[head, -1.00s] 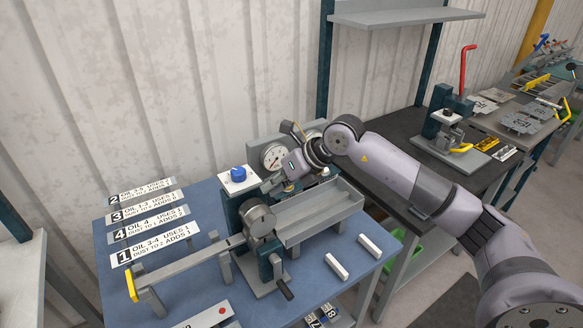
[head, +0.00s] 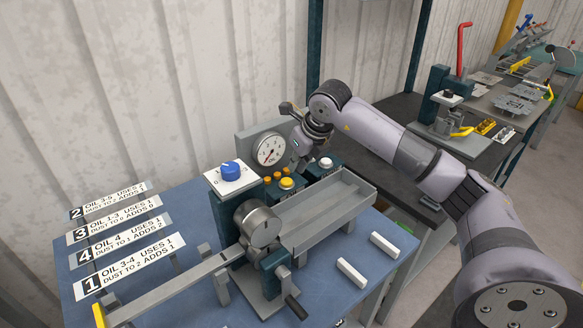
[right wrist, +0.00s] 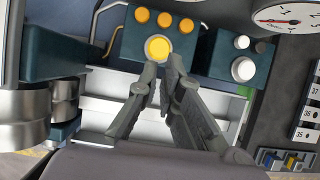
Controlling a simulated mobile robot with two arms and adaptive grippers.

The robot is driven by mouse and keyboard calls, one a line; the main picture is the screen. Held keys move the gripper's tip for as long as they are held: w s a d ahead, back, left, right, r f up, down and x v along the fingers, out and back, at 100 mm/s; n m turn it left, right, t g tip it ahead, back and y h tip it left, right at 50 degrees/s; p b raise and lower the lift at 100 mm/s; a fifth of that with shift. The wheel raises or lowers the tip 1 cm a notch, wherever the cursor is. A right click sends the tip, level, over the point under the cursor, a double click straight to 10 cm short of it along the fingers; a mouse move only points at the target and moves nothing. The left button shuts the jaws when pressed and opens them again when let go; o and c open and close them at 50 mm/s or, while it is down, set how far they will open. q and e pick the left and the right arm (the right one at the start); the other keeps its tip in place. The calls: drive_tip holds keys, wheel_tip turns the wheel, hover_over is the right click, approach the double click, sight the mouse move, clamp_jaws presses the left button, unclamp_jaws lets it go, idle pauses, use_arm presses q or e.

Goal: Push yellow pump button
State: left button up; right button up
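The yellow pump button (head: 287,183) sits on a dark teal box with several small orange lamps, behind the grey tray. It also shows in the right wrist view (right wrist: 158,48), just beyond my fingertips. My right gripper (head: 296,163) hangs above and slightly behind the button in the head view. In the right wrist view its fingers (right wrist: 162,68) converge, with tips close together and nothing held between them. Whether the tips touch the button cannot be told from the wrist view; the button looks uncovered. My left gripper is not in view.
A second teal box with a white button (head: 326,163) stands to the right. A pressure gauge (head: 269,150) is behind, and a blue knob (head: 231,171) stands at left. The grey tray (head: 345,215) lies in front. Two white bars lie on the blue table (head: 200,303).

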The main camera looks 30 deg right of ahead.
sight(288, 182)
drive_tip(key=b+x, duration=0.3)
drive_tip(key=x, duration=0.4)
drive_tip(key=shift+f+b, duration=0.2)
drive_tip(key=shift+b, duration=0.15)
drive_tip(key=shift+f, duration=0.15)
drive_tip(key=shift+s+a+f, duration=0.1)
drive_tip(key=shift+s, duration=0.1)
drive_tip(key=shift+a+f, duration=0.1)
drive_tip(key=r+p, duration=0.2)
drive_tip(key=r, duration=0.1)
drive_tip(key=w+r+p, duration=0.1)
drive_tip(key=r+p, duration=0.1)
drive_tip(key=r, duration=0.1)
drive_tip(key=shift+w+r, duration=0.1)
drive_tip(key=shift+r, duration=0.5)
drive_tip(key=shift+s, duration=0.25)
